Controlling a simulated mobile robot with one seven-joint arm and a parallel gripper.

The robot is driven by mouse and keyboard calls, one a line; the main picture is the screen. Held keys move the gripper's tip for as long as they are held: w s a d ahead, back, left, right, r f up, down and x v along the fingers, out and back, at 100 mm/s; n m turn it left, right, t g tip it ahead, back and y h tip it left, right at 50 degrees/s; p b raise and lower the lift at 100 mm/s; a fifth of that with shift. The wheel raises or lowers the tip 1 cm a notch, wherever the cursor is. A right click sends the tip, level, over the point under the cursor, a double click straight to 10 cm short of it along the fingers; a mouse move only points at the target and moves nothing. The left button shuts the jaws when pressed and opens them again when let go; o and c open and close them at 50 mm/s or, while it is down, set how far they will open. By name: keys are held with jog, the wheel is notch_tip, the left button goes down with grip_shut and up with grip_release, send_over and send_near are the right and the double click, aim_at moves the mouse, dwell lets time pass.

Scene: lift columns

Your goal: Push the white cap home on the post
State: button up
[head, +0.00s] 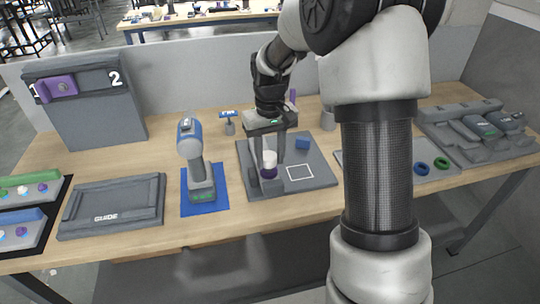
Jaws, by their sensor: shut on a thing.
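My gripper (268,155) points down over the grey board (316,158) in the middle of the table. It is shut on the white cap (270,157), a small pale cylinder between its fingers. A dark purple part (268,173), seemingly the post, shows directly below the cap. The cap looks upright and in line with it. I cannot tell from this view whether there is a gap between cap and post or how deep the cap sits.
A grey block stands beside the post. A blue-grey power drill (194,160) stands on a blue mat (221,190) to the left. A grey GUIDE tray (112,205) lies farther left.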

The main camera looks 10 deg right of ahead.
jog(key=shift+f, duration=0.2)
jog(key=shift+f, duration=0.25)
jog(key=shift+s+f, duration=0.1)
jog(key=shift+f, duration=0.1)
dwell(1.6)
jog(key=o, duration=1.6)
jog(key=shift+r, duration=0.2)
jog(key=shift+r+p, duration=0.55)
jog(key=shift+r, duration=0.2)
jog(key=shift+r, duration=0.2)
